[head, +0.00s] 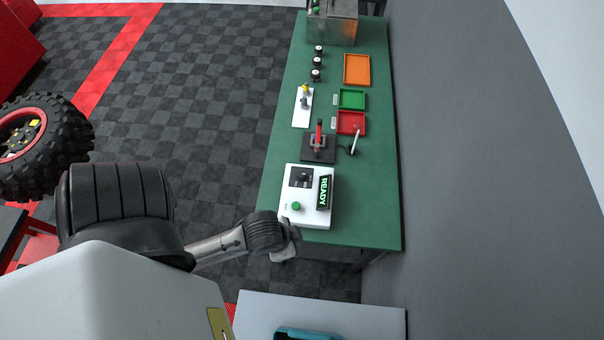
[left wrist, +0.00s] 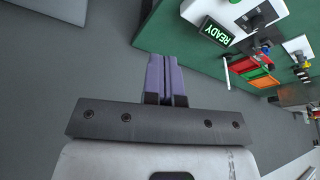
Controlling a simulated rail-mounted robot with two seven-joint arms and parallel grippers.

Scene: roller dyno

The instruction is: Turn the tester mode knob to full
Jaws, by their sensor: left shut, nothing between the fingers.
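The tester (head: 312,216) is a white box on the near end of the green bench, with a lit READY display (head: 324,191) and a green button (head: 296,206). Its dark mode knob (head: 301,176) sits on a black panel; its exact setting is too small to read. In the left wrist view the tester (left wrist: 199,12) is at the top right, with the knob (left wrist: 257,20) beside the display. My left gripper (left wrist: 166,60) is shut and empty, its purple fingers together, apart from the tester. In the head view the left wrist (head: 284,247) is just off the tester's near left corner. My right gripper is not in view.
The green bench (head: 370,215) also holds a black stand with a red lever (head: 319,137), a red tray (head: 358,117), a green tray (head: 352,94) and an orange tray (head: 357,70). A grey wall is to the right. A pale surface (head: 345,312) stands at the bottom.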

